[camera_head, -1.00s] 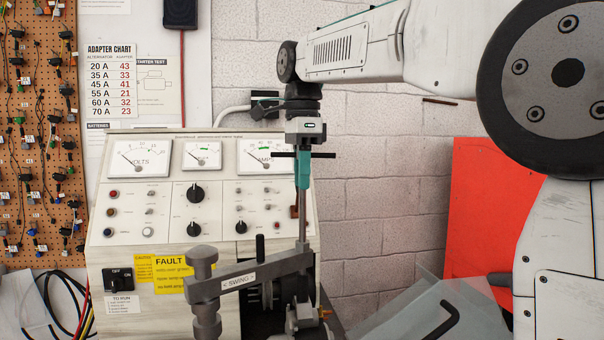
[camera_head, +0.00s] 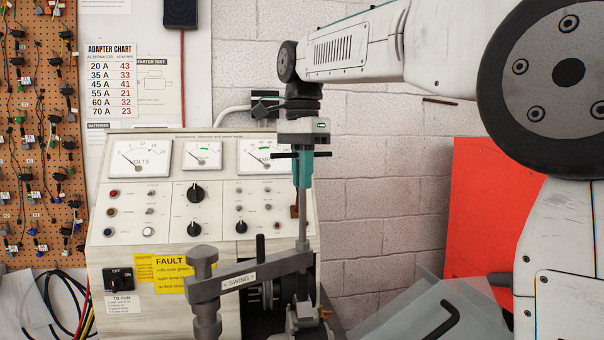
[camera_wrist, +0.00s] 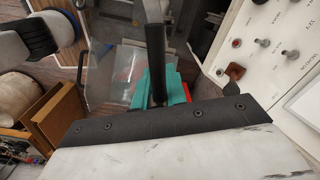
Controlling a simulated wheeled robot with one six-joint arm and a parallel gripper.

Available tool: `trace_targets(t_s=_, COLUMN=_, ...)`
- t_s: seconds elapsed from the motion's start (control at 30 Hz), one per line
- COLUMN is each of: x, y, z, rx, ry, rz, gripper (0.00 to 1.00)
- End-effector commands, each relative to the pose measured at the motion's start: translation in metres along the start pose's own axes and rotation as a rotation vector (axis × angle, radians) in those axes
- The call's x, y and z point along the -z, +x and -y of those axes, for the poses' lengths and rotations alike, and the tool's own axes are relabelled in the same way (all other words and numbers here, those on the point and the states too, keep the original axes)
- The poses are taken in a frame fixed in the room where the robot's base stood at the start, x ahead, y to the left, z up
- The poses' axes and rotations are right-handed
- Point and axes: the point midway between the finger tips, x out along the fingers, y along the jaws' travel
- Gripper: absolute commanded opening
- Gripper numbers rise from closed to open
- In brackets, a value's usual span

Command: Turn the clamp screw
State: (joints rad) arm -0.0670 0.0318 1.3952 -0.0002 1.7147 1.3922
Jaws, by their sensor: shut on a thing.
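The clamp screw (camera_head: 303,228) is an upright steel rod that passes down to the grey swing arm (camera_head: 211,289) labelled SWING. Its black cross handle (camera_head: 321,154) sticks out on both sides of my gripper (camera_head: 303,172), whose teal fingers are shut around the handle at the top of the screw. In the wrist view the handle (camera_wrist: 156,55) shows as a dark bar between the teal fingers (camera_wrist: 165,88). A grey part (camera_head: 303,320) under the arm is partly cut off by the lower edge.
The test bench panel (camera_head: 165,215) with dials and knobs stands close behind the screw.

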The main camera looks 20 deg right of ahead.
Motion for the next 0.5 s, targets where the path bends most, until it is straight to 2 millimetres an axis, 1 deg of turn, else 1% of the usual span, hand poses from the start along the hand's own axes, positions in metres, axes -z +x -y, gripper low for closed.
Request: trace_targets(t_s=0.5, x=-0.0002, y=-0.0004, z=-0.0003, rx=0.001, ry=-0.491, rz=0.000, gripper=0.00)
